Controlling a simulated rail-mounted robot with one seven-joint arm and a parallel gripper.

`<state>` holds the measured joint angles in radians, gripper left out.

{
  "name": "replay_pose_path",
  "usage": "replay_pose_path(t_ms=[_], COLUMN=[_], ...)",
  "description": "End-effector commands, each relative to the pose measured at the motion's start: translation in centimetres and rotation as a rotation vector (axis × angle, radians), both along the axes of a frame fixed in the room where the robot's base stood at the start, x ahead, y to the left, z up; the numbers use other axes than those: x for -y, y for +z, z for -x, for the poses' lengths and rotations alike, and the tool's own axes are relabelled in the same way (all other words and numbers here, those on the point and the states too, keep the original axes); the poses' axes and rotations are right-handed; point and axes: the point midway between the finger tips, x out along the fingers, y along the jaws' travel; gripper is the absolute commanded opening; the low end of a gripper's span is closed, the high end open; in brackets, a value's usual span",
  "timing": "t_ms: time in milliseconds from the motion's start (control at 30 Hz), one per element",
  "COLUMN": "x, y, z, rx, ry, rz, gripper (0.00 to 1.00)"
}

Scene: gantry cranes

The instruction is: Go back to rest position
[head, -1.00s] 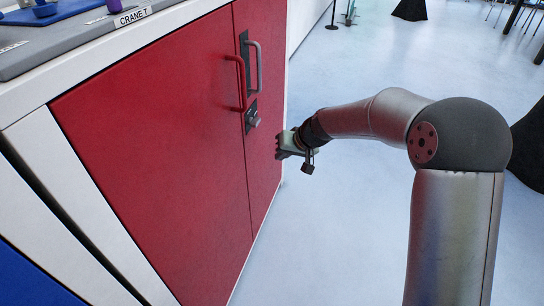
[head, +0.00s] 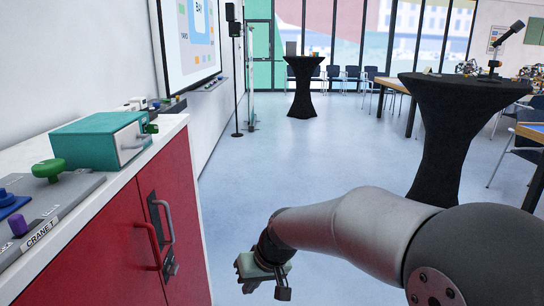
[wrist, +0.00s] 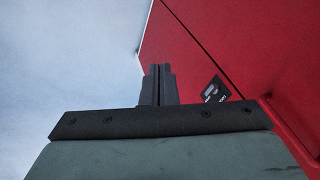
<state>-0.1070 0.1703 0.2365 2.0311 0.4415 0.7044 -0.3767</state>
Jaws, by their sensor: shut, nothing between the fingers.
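My gripper (head: 262,270) hangs over the open floor in the head view, to the right of the red cabinet (head: 95,265). It is apart from the cabinet doors and from the door handles. In the wrist view its two dark fingers (wrist: 158,85) stand together, shut with nothing between them. The red cabinet front (wrist: 225,45) fills the right of that view, with a dark latch plate (wrist: 214,90) beside the fingers. My arm is bent, with its forearm reaching left from the lower right of the head view.
The cabinet's two handles (head: 168,222) stick out toward my gripper. A teal box (head: 100,142) and a control panel (head: 40,215) sit on the cabinet top. A black-draped table (head: 450,130) stands at the right. The floor (head: 300,165) ahead is clear.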

Motion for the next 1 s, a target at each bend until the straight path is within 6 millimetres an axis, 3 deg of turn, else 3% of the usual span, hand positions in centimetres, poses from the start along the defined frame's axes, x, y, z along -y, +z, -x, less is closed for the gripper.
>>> replay_pose_path(t_ms=[33,100,300,400,600,1000], x=[2.7,6.3,14.8,17.5,19.8,19.9], y=[5.0,7.9,14.8,16.7,17.7,17.3], z=[2.0,4.8,13.5,17.0,20.4,20.6], rx=[-0.012,-0.043,-0.132,-0.169,-0.205,-0.209], ry=[-0.033,-0.085,-0.244,-0.307,-0.368,-0.373], rz=[0.046,0.109,0.255,0.302,0.345,0.347], gripper=[0.0,0.0,0.0,0.0,0.0,0.0])
